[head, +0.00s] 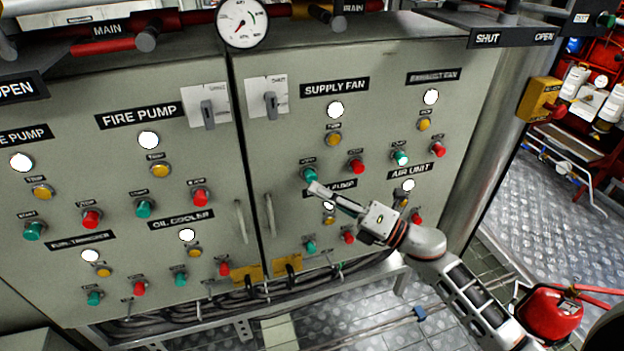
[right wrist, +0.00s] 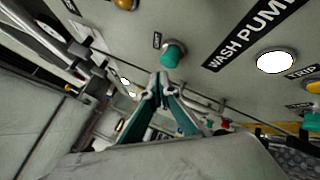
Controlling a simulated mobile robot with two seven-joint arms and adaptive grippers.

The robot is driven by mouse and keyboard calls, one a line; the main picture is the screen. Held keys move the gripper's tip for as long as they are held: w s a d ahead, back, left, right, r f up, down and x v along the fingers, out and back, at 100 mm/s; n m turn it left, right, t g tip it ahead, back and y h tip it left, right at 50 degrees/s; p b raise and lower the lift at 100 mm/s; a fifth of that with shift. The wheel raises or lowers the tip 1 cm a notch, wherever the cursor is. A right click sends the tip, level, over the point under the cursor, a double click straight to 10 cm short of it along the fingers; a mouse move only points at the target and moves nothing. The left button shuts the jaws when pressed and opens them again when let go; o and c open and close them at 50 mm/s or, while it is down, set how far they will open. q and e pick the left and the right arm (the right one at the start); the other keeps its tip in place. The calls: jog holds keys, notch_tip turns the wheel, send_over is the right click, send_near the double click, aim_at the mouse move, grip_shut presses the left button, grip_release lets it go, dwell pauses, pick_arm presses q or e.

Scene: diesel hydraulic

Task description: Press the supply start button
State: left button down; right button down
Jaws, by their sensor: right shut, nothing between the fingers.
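The supply fan panel (head: 335,87) has a white lamp, a yellow button, a green start button (head: 309,174) at lower left and a red stop button (head: 357,166). The green start button also shows in the right wrist view (right wrist: 173,55), sticking out from the panel. My right gripper (head: 315,188) is shut and empty, its fingertips just below the green button in the head view. In the right wrist view the fingertips (right wrist: 161,80) appear just beside the button; I cannot tell whether they touch. My left gripper is not in view.
The wash pump label (right wrist: 250,32) lies beside the fingertips, partly hidden by my gripper in the head view. Similar buttons cover the grey cabinets, including a green air unit-side button (head: 400,158). A lever switch (head: 270,104) and door handle (head: 269,214) protrude to the left.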

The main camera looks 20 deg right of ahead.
jog(key=shift+w, duration=0.2)
jog(key=shift+w, duration=0.25)
dwell(0.4)
jog(key=shift+w, duration=0.5)
dwell(0.6)
jog(key=shift+s, duration=0.95)
